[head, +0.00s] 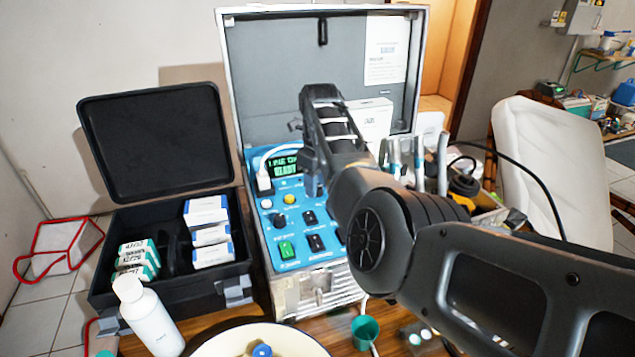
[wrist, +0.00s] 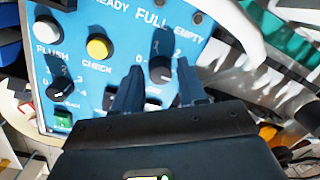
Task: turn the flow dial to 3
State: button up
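The blue control panel (head: 262,235) is set in the open grey case. In the wrist view, a black dial (wrist: 161,68) sits between the two fingertips of my gripper (wrist: 159,72). The fingers are apart, one on each side of this dial. I cannot tell whether they touch it. A "2" is printed beside it; its lower label and pointer setting are not readable. A second black dial (wrist: 60,88) is at the left, below the white button; it also shows in the head view (head: 279,220). In the head view my gripper (head: 312,178) covers the panel's upper right.
The panel also has a white flush button (wrist: 47,30), a yellow check button (wrist: 97,47), and a green switch (head: 286,250). Handpieces (head: 420,160) stand to the right. A black box (head: 165,280) with packets and a white bottle (head: 150,320) are at the left.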

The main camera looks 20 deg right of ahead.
jog(key=shift+o, duration=0.9)
jog(key=shift+s+r+b, duration=0.2)
jog(key=shift+s+r, duration=0.05)
jog(key=shift+r, duration=1.7)
jog(key=shift+s+r+b, duration=0.15)
jog(key=shift+s+r, duration=0.05)
jog(key=shift+r, duration=1.7)
